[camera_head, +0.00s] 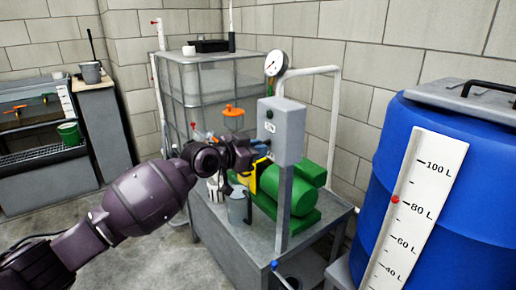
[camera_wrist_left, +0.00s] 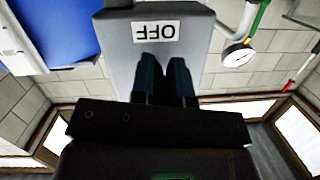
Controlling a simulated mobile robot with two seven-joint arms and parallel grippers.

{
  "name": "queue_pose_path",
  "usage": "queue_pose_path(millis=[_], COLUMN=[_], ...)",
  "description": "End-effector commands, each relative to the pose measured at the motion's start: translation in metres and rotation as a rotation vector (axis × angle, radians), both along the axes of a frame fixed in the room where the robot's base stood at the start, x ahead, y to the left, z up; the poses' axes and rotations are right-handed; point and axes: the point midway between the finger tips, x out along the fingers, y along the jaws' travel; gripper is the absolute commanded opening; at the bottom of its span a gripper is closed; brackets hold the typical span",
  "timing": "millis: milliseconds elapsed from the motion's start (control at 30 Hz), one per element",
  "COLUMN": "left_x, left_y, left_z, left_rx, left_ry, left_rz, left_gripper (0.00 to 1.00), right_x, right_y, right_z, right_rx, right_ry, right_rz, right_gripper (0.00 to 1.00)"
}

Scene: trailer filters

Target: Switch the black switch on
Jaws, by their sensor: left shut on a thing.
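A grey switch box (camera_head: 287,137) stands on a grey post at the middle of the head view, with a dark round part and a small white label on its left face. In the left wrist view the box (camera_wrist_left: 195,30) appears upside down, with an inverted "OFF" label (camera_wrist_left: 156,31). My left gripper (camera_head: 262,145) is at the box's left face, just under the label. Its dark fingers (camera_wrist_left: 166,70) are close together against that face in the wrist view. They are shut on the black switch, which they hide. My right gripper is not in view.
A green pump (camera_head: 297,195) sits on a grey metal table (camera_head: 245,229) below the box. A pressure gauge (camera_head: 275,63) and white pipe stand behind it. A large blue barrel (camera_head: 458,215) with a level scale fills the right. A caged tank (camera_head: 196,85) stands behind my arm.

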Motion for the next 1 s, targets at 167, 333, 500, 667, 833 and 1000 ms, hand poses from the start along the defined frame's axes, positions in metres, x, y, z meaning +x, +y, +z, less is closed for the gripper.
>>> queue_pose_path(millis=[167, 333, 500, 667, 833, 1000], left_x=[-0.001, -0.001, -0.001, -0.001, -0.001, -0.001], left_y=[0.002, 0.002, 0.001, 0.001, 0.001, 0.001], left_z=[0.016, 0.019, 0.022, 0.023, 0.023, 0.022], left_rx=[0.122, 0.230, 0.318, 0.381, 0.417, 0.433], left_ry=[0.077, 0.159, 0.226, 0.274, 0.303, 0.315], left_rz=[0.002, 0.002, 0.002, 0.001, 0.000, 0.000], left_gripper=[0.00, 0.00, 0.00, 0.00, 0.00, 0.00], right_x=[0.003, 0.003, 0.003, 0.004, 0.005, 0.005], right_y=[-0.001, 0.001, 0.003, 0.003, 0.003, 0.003], right_z=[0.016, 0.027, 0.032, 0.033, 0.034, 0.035], right_rx=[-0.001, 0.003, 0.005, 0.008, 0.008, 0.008], right_ry=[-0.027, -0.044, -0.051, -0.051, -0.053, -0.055], right_rz=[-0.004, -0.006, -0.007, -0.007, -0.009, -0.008], right_gripper=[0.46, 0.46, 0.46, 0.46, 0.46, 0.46])
